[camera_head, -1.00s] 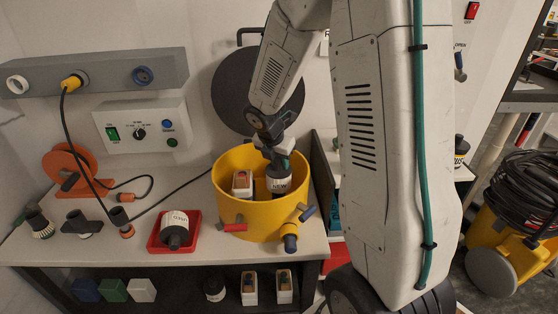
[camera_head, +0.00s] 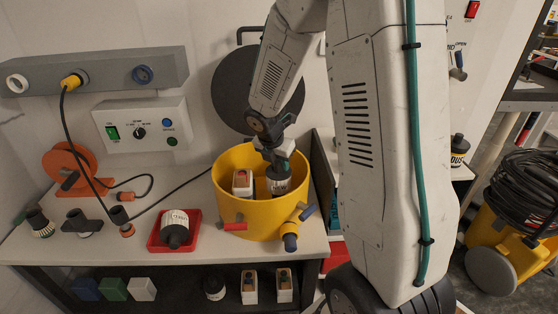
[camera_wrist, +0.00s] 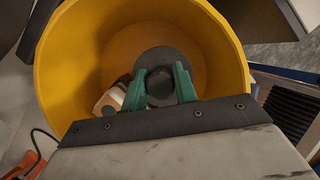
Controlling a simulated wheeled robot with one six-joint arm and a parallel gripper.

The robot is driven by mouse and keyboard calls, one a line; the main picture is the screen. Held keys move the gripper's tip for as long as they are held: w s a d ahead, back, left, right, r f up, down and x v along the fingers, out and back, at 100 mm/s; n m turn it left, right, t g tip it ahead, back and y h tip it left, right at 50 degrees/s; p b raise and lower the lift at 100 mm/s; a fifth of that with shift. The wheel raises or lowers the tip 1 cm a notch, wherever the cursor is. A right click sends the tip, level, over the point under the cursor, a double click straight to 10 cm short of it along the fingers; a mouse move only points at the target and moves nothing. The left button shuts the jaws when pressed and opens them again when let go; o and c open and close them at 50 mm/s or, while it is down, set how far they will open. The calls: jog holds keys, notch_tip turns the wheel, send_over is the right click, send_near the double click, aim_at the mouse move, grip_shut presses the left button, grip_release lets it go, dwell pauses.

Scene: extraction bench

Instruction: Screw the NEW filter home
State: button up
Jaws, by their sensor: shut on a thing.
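The new filter (camera_head: 278,184), a dark cylinder with a white label, stands inside the yellow drum (camera_head: 232,203). In the wrist view its dark round top (camera_wrist: 160,62) shows in the drum (camera_wrist: 215,40). My gripper (camera_head: 279,163) reaches down into the drum from above and is shut on the filter's top knob. In the wrist view the green fingers (camera_wrist: 160,86) sit on either side of the knob. The filter looks upright. Its lower end and any thread are hidden by the drum wall.
A white box-like part (camera_head: 242,183) stands in the drum left of the filter. A labelled dark filter (camera_head: 175,229) lies in a red tray (camera_head: 157,246) on the bench. A round dark lid (camera_head: 232,95) stands behind. Clamps project from the drum's front.

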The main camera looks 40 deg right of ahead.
jog(key=shift+f, duration=0.9)
jog(key=m+g, duration=0.1)
jog(key=m, duration=0.1)
jog(key=m+g, duration=0.1)
jog(key=m, duration=0.2)
jog(key=shift+w+m, duration=0.1)
jog(key=shift+m, duration=0.2)
jog(key=m+g, duration=0.1)
jog(key=m, duration=0.2)
jog(key=shift+m, duration=0.4)
jog(key=o, duration=1.2)
jog(key=shift+c, duration=0.2)
jog(key=v, duration=0.7)
jog(key=shift+w+a+r, duration=0.1)
jog(key=shift+r, duration=0.25)
